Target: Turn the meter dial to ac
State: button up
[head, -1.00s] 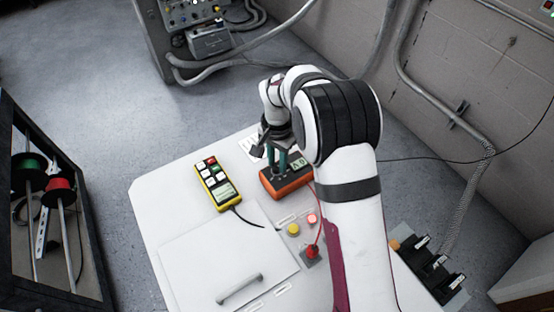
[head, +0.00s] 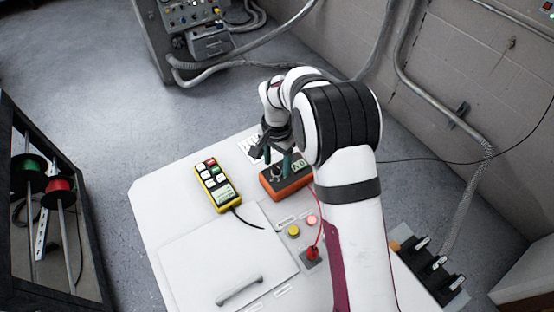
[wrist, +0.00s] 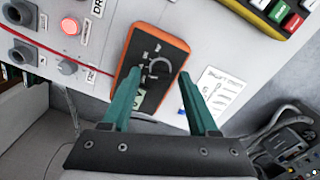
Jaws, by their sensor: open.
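The orange meter (head: 290,187) lies on the white panel top, with a dark face, a lit display and a round dial (head: 277,173). In the wrist view the meter (wrist: 178,50) is tilted, and its dial (wrist: 159,69) shows between my fingers with pale markings around it. The marking the dial points to is too small to read. My gripper (wrist: 160,74) has its two green fingers spread apart, with nothing between them. In the head view my gripper (head: 277,160) is just above the dial end of the meter.
A yellow handheld unit (head: 217,187) lies left of the meter. A yellow button (head: 293,231), a lit red button (head: 311,220) and a red plug (head: 312,253) with a red cable are in front. A hatch with a handle (head: 239,290) covers the front left.

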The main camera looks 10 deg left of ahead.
notch_tip(320, 180, up, 16)
jog(key=shift+f, duration=0.1)
dwell(0.4)
jog(key=s+d+r+y, duration=0.1)
jog(key=s+d+r, duration=0.3)
jog(key=s+d, duration=1.2)
jog(key=s+d+f, duration=0.1)
jog(key=s+f, duration=0.3)
jog(key=s, duration=0.9)
jog(key=shift+d+f+m+y, duration=0.15)
jog(key=shift+d+m+y, duration=0.1)
jog(key=shift+m+y, duration=0.15)
jog(key=shift+w, duration=0.1)
jog(key=shift+c, duration=0.3)
